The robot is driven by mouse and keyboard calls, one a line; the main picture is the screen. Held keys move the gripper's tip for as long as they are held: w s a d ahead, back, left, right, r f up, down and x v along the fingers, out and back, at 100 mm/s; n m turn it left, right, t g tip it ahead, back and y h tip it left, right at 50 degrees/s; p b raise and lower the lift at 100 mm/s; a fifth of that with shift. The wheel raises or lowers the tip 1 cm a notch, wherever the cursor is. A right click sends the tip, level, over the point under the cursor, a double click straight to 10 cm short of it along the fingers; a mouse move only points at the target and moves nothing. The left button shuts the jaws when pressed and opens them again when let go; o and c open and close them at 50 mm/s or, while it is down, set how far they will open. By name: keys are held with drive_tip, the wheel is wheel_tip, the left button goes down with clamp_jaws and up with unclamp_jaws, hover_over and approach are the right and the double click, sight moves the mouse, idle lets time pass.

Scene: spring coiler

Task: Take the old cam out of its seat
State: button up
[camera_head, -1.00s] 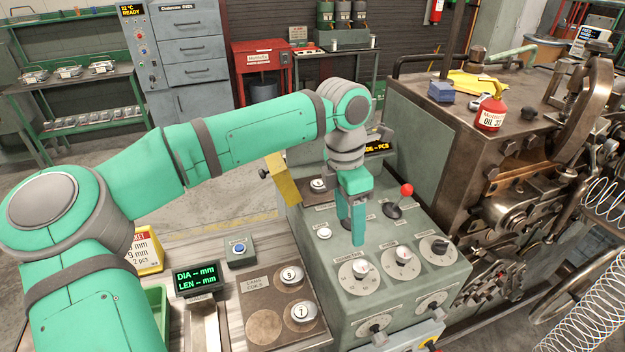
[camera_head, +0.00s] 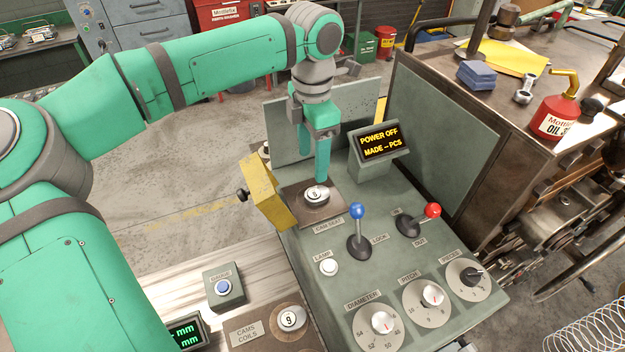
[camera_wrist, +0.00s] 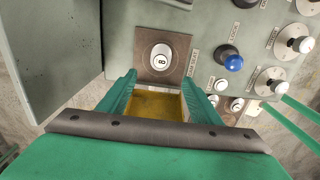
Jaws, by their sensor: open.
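The old cam (camera_head: 317,194), a pale round disc with a dark numbered centre, lies in the brown square cam seat (camera_head: 296,205) on the green machine top. It also shows in the wrist view (camera_wrist: 160,57), just beyond my fingertips, with its seat plate (camera_wrist: 181,48) around it. My gripper (camera_head: 314,165) points down close to the cam, with its fingers apart. One fingertip overlaps the cam's far edge in the head view; I cannot tell whether they touch. In the wrist view my gripper (camera_wrist: 162,86) is open and nothing is between its tips.
A blue-knobbed lever (camera_head: 358,212) stands right of the seat, a red-knobbed lever (camera_head: 432,210) farther right. A yellow guard (camera_head: 264,189) with a black knob stands at the seat's left. The display (camera_head: 380,143) reads "POWER OFF". A cam numbered 9 (camera_head: 292,318) lies on the bench.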

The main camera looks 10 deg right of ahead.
hover_over(314, 193)
drive_tip(key=f, duration=0.6)
drive_tip(key=shift+w+a, duration=0.25)
drive_tip(key=shift+w, duration=0.05)
drive_tip(key=shift+s+a+f, duration=0.1)
drive_tip(key=shift+s+f, duration=0.05)
drive_tip(key=shift+f, duration=0.1)
drive_tip(key=f, duration=0.1)
drive_tip(key=d+f, duration=0.1)
drive_tip(key=f, duration=0.1)
drive_tip(key=shift+s+f, duration=0.15)
drive_tip(key=shift+f, duration=0.5)
drive_tip(key=shift+a, duration=0.1)
drive_tip(key=c, duration=1.2)
drive_tip(key=shift+c, duration=0.2)
drive_tip(key=shift+r, duration=0.15)
